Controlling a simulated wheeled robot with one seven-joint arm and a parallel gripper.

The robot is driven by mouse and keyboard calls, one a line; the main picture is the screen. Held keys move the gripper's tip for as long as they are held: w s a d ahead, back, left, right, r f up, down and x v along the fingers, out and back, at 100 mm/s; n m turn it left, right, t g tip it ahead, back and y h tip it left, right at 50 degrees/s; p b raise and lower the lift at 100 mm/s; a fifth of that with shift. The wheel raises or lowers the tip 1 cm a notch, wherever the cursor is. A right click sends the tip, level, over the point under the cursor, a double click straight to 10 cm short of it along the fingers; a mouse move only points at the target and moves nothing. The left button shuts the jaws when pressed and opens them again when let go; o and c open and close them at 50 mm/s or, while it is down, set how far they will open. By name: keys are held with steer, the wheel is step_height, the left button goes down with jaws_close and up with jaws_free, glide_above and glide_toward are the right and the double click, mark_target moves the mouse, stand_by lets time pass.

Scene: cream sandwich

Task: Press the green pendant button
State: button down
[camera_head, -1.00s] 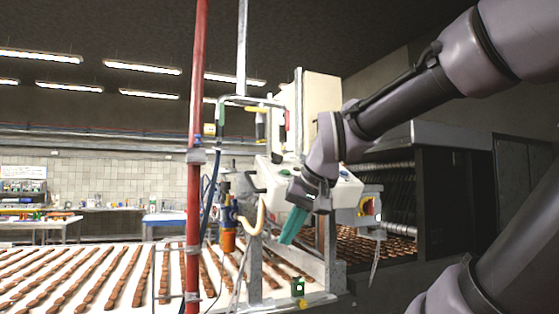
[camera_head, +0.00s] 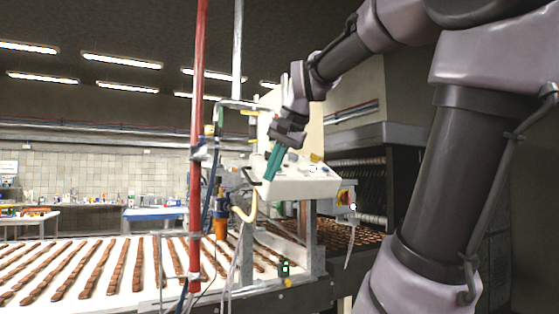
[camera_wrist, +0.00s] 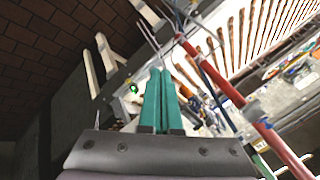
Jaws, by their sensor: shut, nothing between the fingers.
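My gripper (camera_head: 269,177) has teal fingers that are shut together and empty. In the head view the fingers point down in front of the left part of the white sloped control panel (camera_head: 305,187). I cannot tell whether the tips touch it. In the wrist view my gripper (camera_wrist: 160,73) points up the picture. A small box with a lit green spot (camera_head: 284,266) sits low at the conveyor's near edge, below and right of the fingertips. A green spot (camera_wrist: 133,88) also shows left of the fingertips in the wrist view. I cannot tell which green part is the pendant button.
A red vertical pole (camera_head: 197,120) stands left of the panel, with hoses and cables beside it. The conveyor (camera_head: 120,272) carries rows of brown bars.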

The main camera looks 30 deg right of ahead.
steer(key=w+d+r+m, duration=0.4)
steer(key=w+d+r, duration=0.1)
steer(key=r, duration=0.3)
steer(key=w+d+r+m+h, duration=0.1)
steer(key=w+d+r+m, duration=0.3)
steer(key=w+d+r, duration=0.2)
step_height(320, 180, up, 2)
steer(key=shift+w+d+r+m+g, duration=0.15)
steer(key=shift+w+d+m+g, duration=0.15)
steer(key=shift+d+m, duration=0.15)
steer(key=x, duration=1.4)
steer(key=shift+d, duration=0.2)
